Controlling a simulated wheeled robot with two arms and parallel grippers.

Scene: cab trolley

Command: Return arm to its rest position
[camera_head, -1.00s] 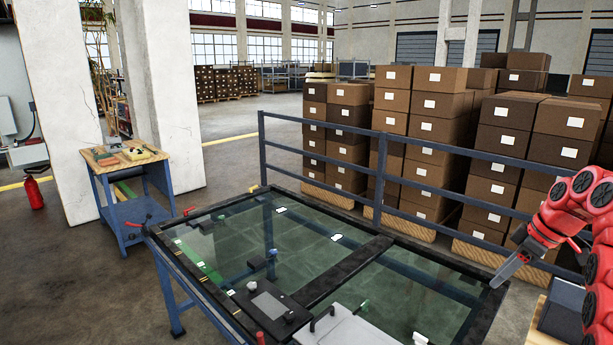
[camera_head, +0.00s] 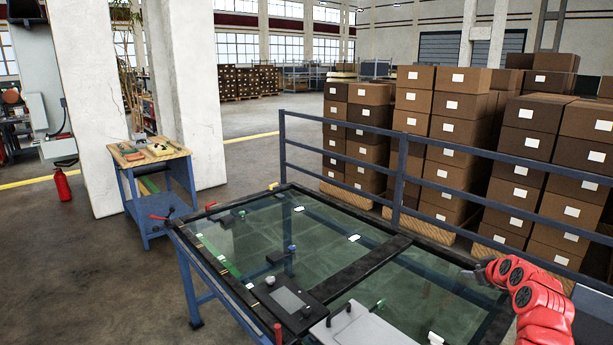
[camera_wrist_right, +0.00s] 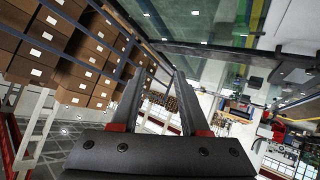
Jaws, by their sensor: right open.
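My right arm is red and comes in at the right edge of the head view. Its grey gripper (camera_head: 468,273) is over the right edge of the glass-topped trolley (camera_head: 365,268). In the right wrist view the two long grey fingers (camera_wrist_right: 155,95) stand apart with nothing between them. The wrist view is tilted, with the glass top at its upper part and the boxes at its left. My left arm and gripper are not in the head view.
A blue railing (camera_head: 398,175) runs behind the trolley, with stacked brown boxes (camera_head: 450,135) beyond it. A grey panel (camera_head: 355,328) and a black control box (camera_head: 287,298) sit at the trolley's near side. A small workbench (camera_head: 150,185) stands at left; open floor lies between.

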